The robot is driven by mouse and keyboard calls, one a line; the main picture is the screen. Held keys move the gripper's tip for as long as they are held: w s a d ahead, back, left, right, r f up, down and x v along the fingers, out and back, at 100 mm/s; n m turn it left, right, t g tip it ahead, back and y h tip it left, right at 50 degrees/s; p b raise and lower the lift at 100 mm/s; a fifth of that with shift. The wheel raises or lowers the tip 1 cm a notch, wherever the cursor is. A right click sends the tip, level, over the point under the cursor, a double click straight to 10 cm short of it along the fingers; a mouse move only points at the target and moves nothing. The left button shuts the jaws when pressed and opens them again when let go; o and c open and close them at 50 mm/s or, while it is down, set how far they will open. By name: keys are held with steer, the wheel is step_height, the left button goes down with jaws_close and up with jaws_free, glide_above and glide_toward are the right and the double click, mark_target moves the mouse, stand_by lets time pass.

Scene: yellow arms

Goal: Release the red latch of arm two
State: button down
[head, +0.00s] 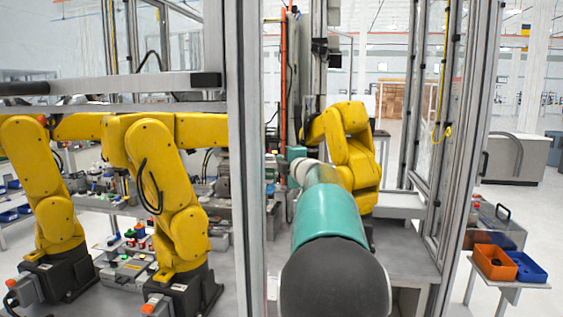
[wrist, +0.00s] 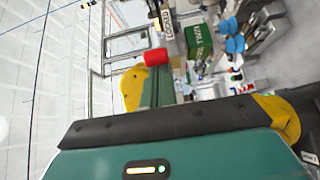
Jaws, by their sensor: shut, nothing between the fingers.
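A red latch-like piece (wrist: 155,57) shows at the upper middle of the wrist view, beside a green block (wrist: 199,41) whose white lettering appears to read "ARM TWO", turned over. My gripper (wrist: 160,70) is shut and empty; its green fingers point at the red piece. The tips look close to it, but I cannot tell whether they touch. In the head view my own teal arm reaches toward the right-hand yellow arm (head: 353,150) and hides most of my gripper. The red piece cannot be made out there.
Two yellow arms (head: 168,185) stand at the left behind a metal frame post (head: 246,150). Another frame (head: 450,150) rises at the right. An orange bin (head: 494,263) and a blue bin (head: 526,266) stand at the lower right.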

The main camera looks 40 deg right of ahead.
steer(key=shift+s+d+n+y, duration=0.2)
steer(key=shift+d+n+y, duration=0.1)
steer(key=shift+y, duration=0.1)
steer(key=shift+d, duration=0.1)
